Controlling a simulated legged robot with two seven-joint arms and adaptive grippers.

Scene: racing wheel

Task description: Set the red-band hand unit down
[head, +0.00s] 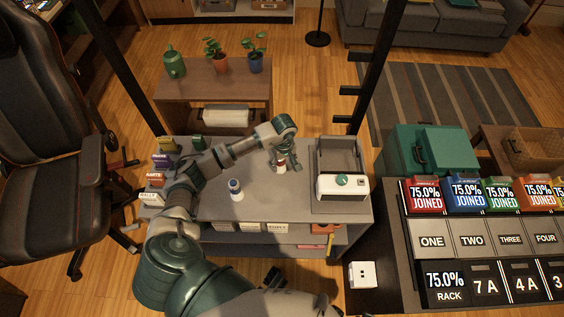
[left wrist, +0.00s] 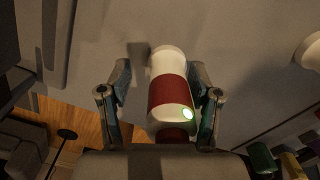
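The red-band hand unit (head: 281,166), white with a dark red band, is at the grey desk's right part, left of the white-fronted machine. In the left wrist view the red-band hand unit (left wrist: 169,92) lies between the fingers, its white end toward the desk and a green-lit spot near me. My left gripper (head: 285,160) is over it; in the left wrist view the left gripper (left wrist: 160,88) has a finger on each side, with visible gaps. The unit appears to rest on the desk, but its base contact is unclear. My right gripper is not recognisable.
A white unit with a blue band (head: 235,190) stands on the desk (head: 211,207). The white-fronted machine (head: 342,185) is at the desk's right end. Small coloured boxes (head: 160,161) line the left edge. A sign board (head: 451,238) is right. The desk middle is mostly clear.

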